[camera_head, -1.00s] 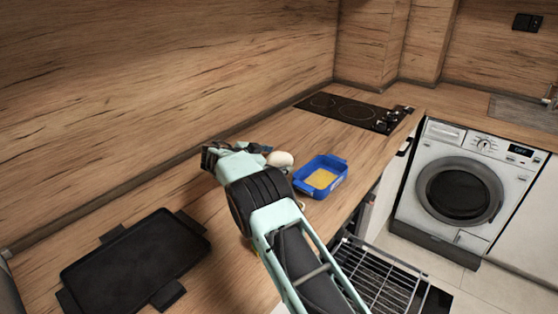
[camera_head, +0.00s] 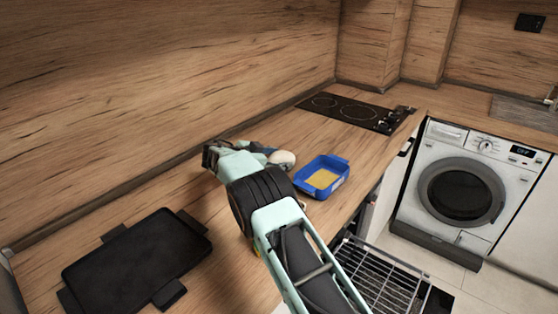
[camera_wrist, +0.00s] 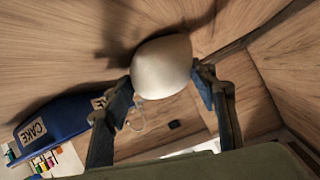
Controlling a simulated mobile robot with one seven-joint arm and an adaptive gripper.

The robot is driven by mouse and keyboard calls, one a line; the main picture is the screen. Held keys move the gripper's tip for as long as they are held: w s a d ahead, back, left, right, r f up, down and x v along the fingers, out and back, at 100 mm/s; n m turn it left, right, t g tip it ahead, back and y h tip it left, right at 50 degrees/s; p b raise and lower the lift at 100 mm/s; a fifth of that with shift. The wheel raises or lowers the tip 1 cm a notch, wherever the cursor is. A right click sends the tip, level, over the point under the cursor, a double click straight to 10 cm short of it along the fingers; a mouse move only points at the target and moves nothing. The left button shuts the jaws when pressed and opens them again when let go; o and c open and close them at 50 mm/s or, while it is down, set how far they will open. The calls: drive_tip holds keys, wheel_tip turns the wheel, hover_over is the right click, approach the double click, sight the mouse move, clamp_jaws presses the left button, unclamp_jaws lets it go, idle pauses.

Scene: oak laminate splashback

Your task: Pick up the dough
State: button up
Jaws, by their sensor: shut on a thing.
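The dough (camera_head: 282,159) is a pale, rounded lump. In the head view it shows just past the end of my arm, left of the blue dish. In the wrist view the dough (camera_wrist: 162,67) sits between the two fingertips of my gripper (camera_wrist: 163,88), one finger on each side. My gripper is shut on it. In the head view my arm hides most of the gripper and part of the dough. I cannot tell how far the dough is above the counter.
A blue dish (camera_head: 342,184) with yellow contents stands right of the dough; its wall reads "CAKE" in the wrist view (camera_wrist: 60,122). A black griddle tray (camera_head: 135,262) lies at front left. A black hob (camera_head: 350,112) is behind. An open rack (camera_head: 385,280) is below the counter edge.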

drive_tip(key=shift+r, duration=0.55)
drive_tip(key=s+d+r+b, duration=0.4)
drive_tip(key=s+r, duration=0.8)
drive_tip(key=s, duration=0.1)
drive_tip(key=s+d+m+g+h, duration=0.3)
drive_tip(key=s+d+m+g, duration=0.25)
drive_tip(key=d, duration=0.65)
drive_tip(key=shift+t, duration=0.25)
drive_tip(key=w+f+p, duration=0.1)
drive_tip(key=w+f, duration=0.2)
drive_tip(key=w, duration=0.1)
drive_tip(key=w+f+p, duration=0.1)
drive_tip(key=w+f, duration=0.1)
drive_tip(key=w, duration=0.2)
drive_tip(key=w+a+f+p, duration=0.1)
drive_tip(key=w+f, duration=0.2)
drive_tip(key=w, duration=0.1)
drive_tip(key=shift+w+f, duration=0.3)
drive_tip(key=shift+w, duration=0.1)
drive_tip(key=shift+w+f, duration=0.3)
drive_tip(key=shift+f, duration=0.1)
drive_tip(key=shift+f+p, duration=0.4)
drive_tip(key=shift+f, duration=1.15)
